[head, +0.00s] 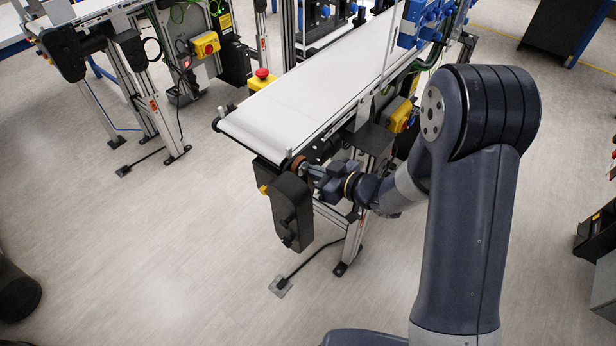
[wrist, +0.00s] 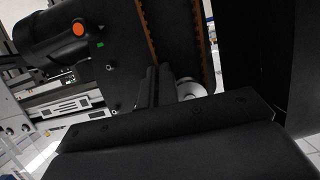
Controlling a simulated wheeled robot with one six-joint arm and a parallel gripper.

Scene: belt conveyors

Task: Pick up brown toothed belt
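The brown toothed belt (wrist: 148,40) shows in the wrist view as two strands on a black plate. The right strand (wrist: 205,40) runs down toward a silver pulley (wrist: 190,90). In the head view a small brown bit of the belt (head: 293,163) shows at the conveyor's near end. My gripper (head: 306,171) is right beside it there, coming from the right. In the wrist view its dark fingers (wrist: 157,84) meet the lower end of the left strand. Their gap is too dark to see, so I cannot tell whether they hold the belt.
The white conveyor (head: 300,95) runs away to the upper right. A black drive cover (head: 290,210) hangs at its near end, close to my gripper. A red emergency button (head: 262,73) sits on its left side. The floor to the left is mostly clear.

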